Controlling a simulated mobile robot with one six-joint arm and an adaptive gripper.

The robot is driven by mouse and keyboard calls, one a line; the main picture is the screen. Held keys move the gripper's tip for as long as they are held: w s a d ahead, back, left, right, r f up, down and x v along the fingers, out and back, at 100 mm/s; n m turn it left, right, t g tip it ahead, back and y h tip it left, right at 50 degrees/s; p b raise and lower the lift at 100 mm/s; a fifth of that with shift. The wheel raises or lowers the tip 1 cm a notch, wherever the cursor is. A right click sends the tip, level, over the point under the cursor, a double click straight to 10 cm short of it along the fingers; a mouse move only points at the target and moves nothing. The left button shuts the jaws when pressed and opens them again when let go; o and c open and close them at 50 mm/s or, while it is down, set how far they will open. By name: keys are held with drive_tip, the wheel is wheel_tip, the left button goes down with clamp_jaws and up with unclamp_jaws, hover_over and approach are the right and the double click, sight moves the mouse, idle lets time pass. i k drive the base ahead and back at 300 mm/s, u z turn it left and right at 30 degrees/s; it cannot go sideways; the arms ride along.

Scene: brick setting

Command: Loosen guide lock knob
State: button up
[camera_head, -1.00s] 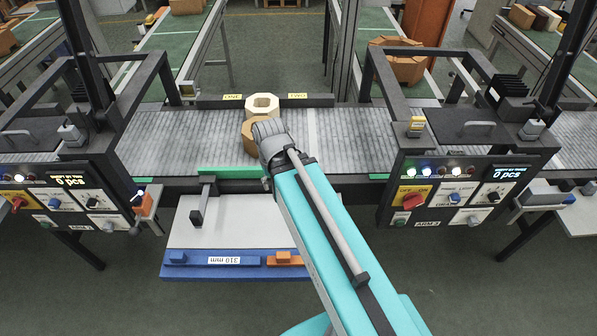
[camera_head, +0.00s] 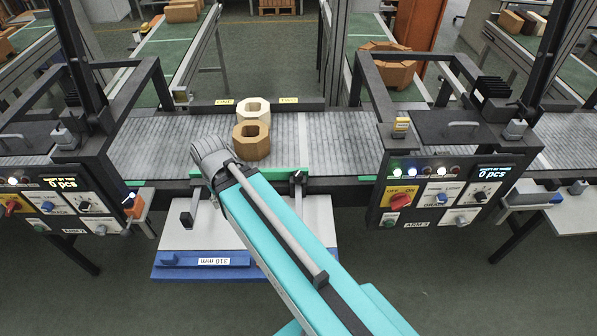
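A green guide bar (camera_head: 278,174) runs along the near edge of the grey roller conveyor (camera_head: 345,150). A black clamp-like fitting (camera_head: 297,180) sits on the bar just right of my arm. A dark block on a stem (camera_head: 187,217) stands over the light board at the left. I cannot tell which of these is the guide lock knob. My teal arm crosses the middle of the view, and its grey wrist end lies over the left part of the bar. My gripper is hidden behind the wrist, so its fingers do not show.
A tan hollow brick (camera_head: 251,143) and a cream one (camera_head: 253,109) stand on the conveyor by the wrist. Control panels (camera_head: 455,195) flank the work area under black frames. The light board (camera_head: 318,230) with a blue strip (camera_head: 205,266) is below the conveyor.

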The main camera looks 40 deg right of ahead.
sight(297, 174)
drive_tip(key=z, duration=0.05)
drive_tip(key=k, duration=1.3)
drive_tip(key=z, duration=0.55)
drive_tip(key=i, duration=1.05)
drive_tip(key=u, duration=0.05)
